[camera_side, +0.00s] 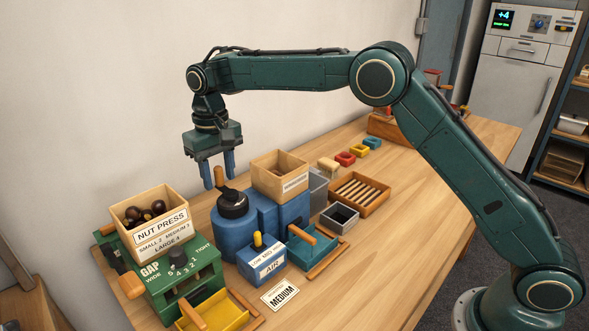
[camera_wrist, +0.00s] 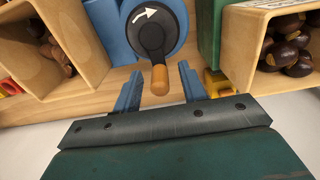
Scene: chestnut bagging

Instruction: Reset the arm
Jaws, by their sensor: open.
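My gripper (camera_side: 220,176) hangs pointing down from my raised arm, above the blue machine (camera_side: 262,212). Its two blue fingers are apart, and no object is clamped between them. A black crank (camera_side: 232,204) with an upright wooden handle (camera_side: 219,177) sits on top of the machine. In the wrist view, this wooden handle (camera_wrist: 160,80) appears between the fingertips (camera_wrist: 158,84), with gaps on both sides. I cannot tell how far above or beside the handle the fingertips are.
The green nut press (camera_side: 180,275) with a box of chestnuts (camera_side: 150,214) stands left of the machine. A wooden box (camera_side: 280,174) sits on the machine. A tray of wooden sticks (camera_side: 360,192) and a grey bin (camera_side: 339,216) are to the right. The wall is close behind. The table's front right is clear.

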